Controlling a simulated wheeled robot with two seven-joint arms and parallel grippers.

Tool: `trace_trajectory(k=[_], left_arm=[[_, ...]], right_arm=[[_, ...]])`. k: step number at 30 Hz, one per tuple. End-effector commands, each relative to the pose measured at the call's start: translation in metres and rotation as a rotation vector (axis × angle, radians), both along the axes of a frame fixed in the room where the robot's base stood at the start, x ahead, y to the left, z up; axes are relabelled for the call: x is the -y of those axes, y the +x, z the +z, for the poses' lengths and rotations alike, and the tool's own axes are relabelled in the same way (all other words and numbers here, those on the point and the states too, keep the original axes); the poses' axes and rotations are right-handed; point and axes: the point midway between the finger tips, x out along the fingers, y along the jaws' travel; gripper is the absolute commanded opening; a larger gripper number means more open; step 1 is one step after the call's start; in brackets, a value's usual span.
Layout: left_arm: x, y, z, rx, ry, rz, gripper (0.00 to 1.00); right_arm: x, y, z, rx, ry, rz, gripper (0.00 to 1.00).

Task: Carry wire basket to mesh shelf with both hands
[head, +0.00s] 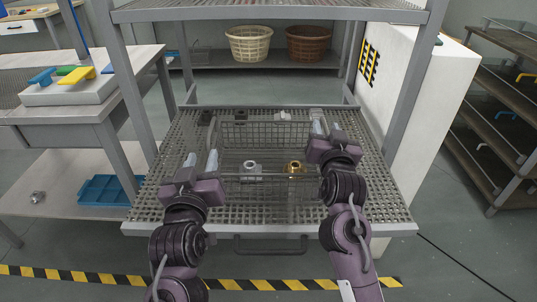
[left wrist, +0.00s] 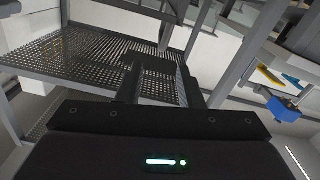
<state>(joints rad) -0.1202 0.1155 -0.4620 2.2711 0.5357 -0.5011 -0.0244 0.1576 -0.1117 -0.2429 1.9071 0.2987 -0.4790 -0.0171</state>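The wire basket (head: 266,133) is in the middle of the head view, on or just over the mesh shelf (head: 385,200); I cannot tell whether it touches. A silver fitting (head: 251,169) and a brass fitting (head: 295,168) show within its outline. My left gripper (head: 202,161) is at the basket's left side, fingers apart, nothing seen between them. My right gripper (head: 327,129) is at its right side, fingers apart, also with nothing seen between them. My right arm hides part of the basket's right side. The left wrist view shows the mesh shelf (left wrist: 75,55) beyond the fingers.
Shelf posts stand at both sides, and an upper mesh shelf (head: 270,12) hangs above. Behind are a cream basket (head: 249,43) and a brown basket (head: 308,43). A workbench (head: 95,125) with a blue tray (head: 105,190) below is at left. Striped floor tape (head: 60,273) runs in front.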

Motion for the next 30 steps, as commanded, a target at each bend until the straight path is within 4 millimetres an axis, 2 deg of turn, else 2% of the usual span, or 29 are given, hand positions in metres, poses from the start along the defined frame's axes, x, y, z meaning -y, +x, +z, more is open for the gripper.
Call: trace_trajectory(k=[4, 7, 15, 21, 25, 30], left_arm=[[-0.001, -0.008, 0.000, 0.001, 0.001, 0.001, 0.33], [-0.001, -0.008, 0.000, 0.001, 0.001, 0.001, 0.33], [-0.001, -0.008, 0.000, 0.001, 0.001, 0.001, 0.33], [-0.001, -0.008, 0.000, 0.001, 0.000, 0.001, 0.33], [-0.001, -0.008, 0.000, 0.001, 0.000, 0.001, 0.33], [0.000, -0.008, 0.000, 0.001, 0.000, 0.001, 0.33]], right_arm=[[0.000, -0.004, -0.001, -0.001, 0.000, 0.000, 0.33], [0.000, -0.015, -0.001, -0.001, 0.000, 0.000, 0.33], [0.000, -0.072, -0.002, -0.003, 0.001, 0.001, 0.33], [-0.001, -0.106, -0.001, -0.002, 0.000, 0.001, 0.33], [-0.001, -0.117, -0.001, 0.000, 0.000, 0.000, 0.33], [-0.001, -0.121, 0.000, 0.000, 0.000, 0.000, 0.33]])
